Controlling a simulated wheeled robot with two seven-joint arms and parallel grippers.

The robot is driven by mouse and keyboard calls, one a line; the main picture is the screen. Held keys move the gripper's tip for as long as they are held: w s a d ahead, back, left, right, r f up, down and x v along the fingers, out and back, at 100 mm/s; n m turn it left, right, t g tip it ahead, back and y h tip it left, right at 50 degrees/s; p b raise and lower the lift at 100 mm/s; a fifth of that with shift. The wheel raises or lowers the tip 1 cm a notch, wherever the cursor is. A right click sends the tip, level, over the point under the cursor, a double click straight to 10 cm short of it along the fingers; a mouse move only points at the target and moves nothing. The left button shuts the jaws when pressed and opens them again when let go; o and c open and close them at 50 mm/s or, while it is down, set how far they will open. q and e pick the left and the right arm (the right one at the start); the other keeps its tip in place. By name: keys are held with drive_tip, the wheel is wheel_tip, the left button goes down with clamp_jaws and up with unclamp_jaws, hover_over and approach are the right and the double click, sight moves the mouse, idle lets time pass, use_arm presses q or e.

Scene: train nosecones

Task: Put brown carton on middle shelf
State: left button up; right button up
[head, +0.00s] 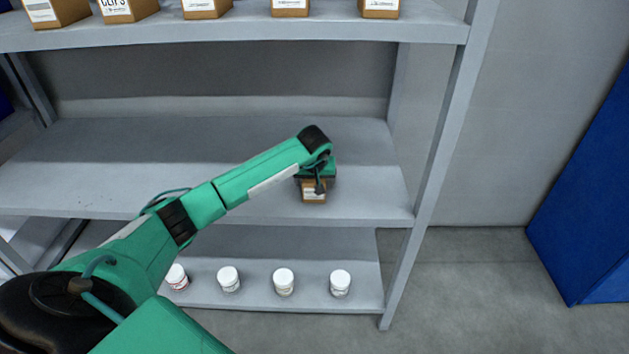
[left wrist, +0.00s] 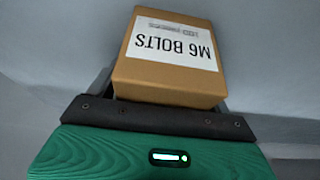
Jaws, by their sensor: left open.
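The brown carton (head: 313,197) is at the right part of the middle shelf (head: 215,160), by its front edge. It looks upright and seems to rest on the shelf, though its base is hard to make out. In the left wrist view the carton (left wrist: 170,88) shows a white label reading "M6 BOLTS". My left gripper (head: 317,180) is open, right at the carton and over its upper part in the head view. The wrist view shows the carton just beyond the gripper's dark edge; the fingertips are not clearly visible. My right gripper is not in view.
The upper shelf (head: 230,32) holds several brown cartons. The lower shelf (head: 320,255) holds several white jars (head: 284,281). A grey upright post (head: 440,160) stands right of the carton. The middle shelf is bare to the left. A blue panel (head: 590,215) stands far right.

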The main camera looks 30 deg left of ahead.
use_arm(q)
drive_tip(key=v, duration=1.2)
drive_tip(key=s+d+f+n+h, duration=0.1)
drive_tip(key=d+f+h, duration=0.25)
drive_tip(key=d, duration=0.55)
drive_tip(key=s+d+f+n+h, duration=0.1)
drive_tip(key=d+f+n+h, duration=0.15)
drive_tip(key=d+h, duration=0.45)
drive_tip(key=s+d+r+n+t+h, duration=0.2)
drive_tip(key=d+n+t+h, duration=0.1)
drive_tip(key=d+n, duration=0.35)
drive_tip(key=s+d+r+n+t+h, duration=0.1)
drive_tip(key=s+d+n+t+h, duration=0.1)
drive_tip(key=d+n+h, duration=0.35)
drive_tip(key=s+a+f+n+t+y, duration=0.25)
drive_tip(key=f+n+y, duration=0.25)
drive_tip(key=n, duration=0.6)
drive_tip(key=s+a+f+n+t+y, duration=0.15)
drive_tip(key=a+f+n+y, duration=0.35)
drive_tip(key=n, duration=0.7)
drive_tip(key=s+a+f+n+t+y, duration=0.15)
drive_tip(key=f+n+y, duration=0.4)
drive_tip(key=n, duration=0.55)
drive_tip(key=s+f+n+g, duration=0.6)
drive_tip(key=s+f, duration=0.3)
drive_tip(key=s, duration=0.4)
drive_tip(key=s+f+n+g, duration=0.6)
drive_tip(key=s+f+n, duration=0.2)
drive_tip(key=s, duration=0.5)
drive_tip(key=shift+f, duration=0.6)
